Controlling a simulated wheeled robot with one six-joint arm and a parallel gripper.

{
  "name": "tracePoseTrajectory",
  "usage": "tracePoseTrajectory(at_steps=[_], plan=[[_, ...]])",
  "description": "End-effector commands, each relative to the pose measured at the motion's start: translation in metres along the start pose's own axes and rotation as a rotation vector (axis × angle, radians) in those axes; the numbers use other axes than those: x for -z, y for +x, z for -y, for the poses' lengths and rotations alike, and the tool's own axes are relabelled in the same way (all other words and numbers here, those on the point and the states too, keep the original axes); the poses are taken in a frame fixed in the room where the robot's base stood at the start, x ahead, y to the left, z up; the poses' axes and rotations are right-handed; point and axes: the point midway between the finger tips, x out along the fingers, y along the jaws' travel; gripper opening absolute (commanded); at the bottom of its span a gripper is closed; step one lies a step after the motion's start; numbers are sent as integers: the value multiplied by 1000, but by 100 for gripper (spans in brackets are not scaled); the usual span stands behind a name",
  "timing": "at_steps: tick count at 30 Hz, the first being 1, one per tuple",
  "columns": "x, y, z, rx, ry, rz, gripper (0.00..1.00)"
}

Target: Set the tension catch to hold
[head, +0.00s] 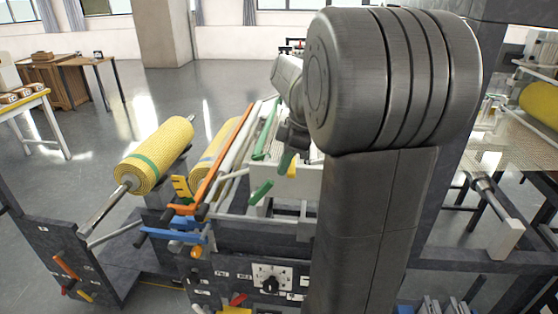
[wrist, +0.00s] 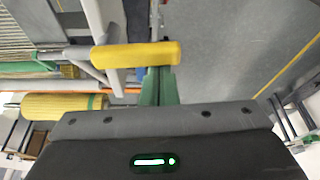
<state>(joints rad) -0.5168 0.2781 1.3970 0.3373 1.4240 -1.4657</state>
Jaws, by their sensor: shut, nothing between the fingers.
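A yellow bar-shaped handle (wrist: 135,54) on a pale grey arm lies across the tips of my gripper in the wrist view. My gripper (wrist: 158,78) has green fingers that are together with nothing between them. Their tips are at the handle's near side; I cannot tell whether they touch it. In the head view my gripper (head: 286,163) points down over the machine frame, beside a small yellow piece (head: 291,171). No readable label shows which part is the tension catch, and its setting cannot be told.
A green lever (head: 262,192), an orange bar (head: 232,150) and blue bars (head: 172,235) crowd the frame left of my gripper. A panel with a black knob (head: 270,283) is below. Open floor lies beyond.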

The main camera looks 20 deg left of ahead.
Motion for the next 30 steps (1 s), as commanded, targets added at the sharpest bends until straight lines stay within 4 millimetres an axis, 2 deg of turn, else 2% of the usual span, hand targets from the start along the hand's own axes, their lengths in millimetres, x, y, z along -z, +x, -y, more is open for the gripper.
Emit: tracePoseTrajectory(at_steps=[12,30], plan=[[-17,-6,2,103,-293,0,0],[-24,-8,2,100,-286,1,0]])
